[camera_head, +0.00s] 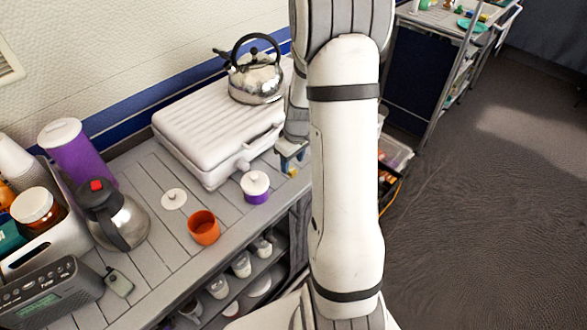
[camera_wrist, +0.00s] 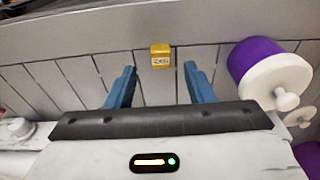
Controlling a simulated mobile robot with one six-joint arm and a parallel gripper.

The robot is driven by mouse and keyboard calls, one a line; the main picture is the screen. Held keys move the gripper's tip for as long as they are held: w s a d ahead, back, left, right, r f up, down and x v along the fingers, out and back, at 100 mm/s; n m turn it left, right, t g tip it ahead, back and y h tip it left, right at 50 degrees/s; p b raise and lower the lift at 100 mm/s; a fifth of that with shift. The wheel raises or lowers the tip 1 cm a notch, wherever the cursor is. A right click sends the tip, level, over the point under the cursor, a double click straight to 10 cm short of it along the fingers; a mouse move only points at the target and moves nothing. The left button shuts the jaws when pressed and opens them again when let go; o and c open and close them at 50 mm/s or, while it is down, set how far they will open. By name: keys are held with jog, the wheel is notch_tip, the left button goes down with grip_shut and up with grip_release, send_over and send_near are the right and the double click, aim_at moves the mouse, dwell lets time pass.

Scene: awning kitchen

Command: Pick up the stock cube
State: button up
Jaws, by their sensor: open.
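The stock cube is a small yellow cube with a pale label. In the wrist view the stock cube (camera_wrist: 160,56) sits on the slatted counter, beyond and between my fingertips. In the head view a small yellow patch of the stock cube (camera_head: 293,172) shows at the counter's right end, next to my gripper. My gripper (camera_wrist: 160,72) has two blue fingers, spread apart with nothing between them. In the head view my gripper (camera_head: 290,160) is partly hidden by my arm.
A purple jar with a white lid (camera_wrist: 256,62) stands close right of the cube in the wrist view. In the head view a white case (camera_head: 205,125) with a kettle (camera_head: 255,75) lies behind, and an orange cup (camera_head: 204,228) stands left of the purple jar (camera_head: 256,189).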

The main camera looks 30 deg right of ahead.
aim_at(292, 169)
jog(key=shift+w+f, duration=0.15)
jog(key=shift+f, duration=1.4)
grip_shut()
